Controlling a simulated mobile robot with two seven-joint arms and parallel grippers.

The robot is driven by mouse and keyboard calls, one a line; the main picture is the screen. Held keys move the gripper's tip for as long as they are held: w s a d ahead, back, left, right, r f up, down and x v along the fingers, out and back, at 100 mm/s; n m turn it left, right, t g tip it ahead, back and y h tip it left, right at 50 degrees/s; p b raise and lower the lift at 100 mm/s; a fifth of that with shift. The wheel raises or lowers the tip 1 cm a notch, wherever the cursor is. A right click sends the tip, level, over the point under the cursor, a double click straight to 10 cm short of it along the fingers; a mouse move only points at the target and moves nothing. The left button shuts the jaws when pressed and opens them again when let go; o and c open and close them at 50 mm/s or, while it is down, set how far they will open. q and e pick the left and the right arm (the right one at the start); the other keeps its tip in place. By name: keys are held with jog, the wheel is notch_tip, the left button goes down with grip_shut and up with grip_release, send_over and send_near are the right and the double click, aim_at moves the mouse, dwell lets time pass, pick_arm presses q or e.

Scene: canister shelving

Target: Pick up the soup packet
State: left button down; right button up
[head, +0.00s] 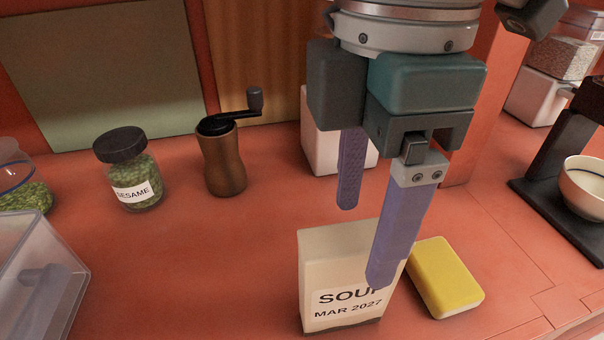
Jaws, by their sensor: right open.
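The soup packet (325,265) is a cream box with the words SOUP and MAR 2027 on its front. It stands upright near the front of the red surface, at the lower middle of the head view. My right gripper (363,243) points down over it with its two purple fingers apart. One finger is in front of the packet's upper right part and hides some of its face and label. The other finger is above and behind the packet's top edge. I cannot tell whether either finger touches it. My left gripper is not in view.
A yellow sponge (447,277) lies just right of the packet. A sesame jar (130,175) and a brown grinder (223,165) stand at the back left. A clear bin (50,285) is at the left, and a white bowl (583,185) on a dark stand is at the right.

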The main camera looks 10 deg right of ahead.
aim_at(352, 261)
notch_tip(352, 261, down, 6)
jog(key=shift+w+a+f, duration=0.1)
jog(key=shift+w+f, duration=0.05)
jog(key=shift+f, duration=0.05)
grip_shut()
dwell(0.7)
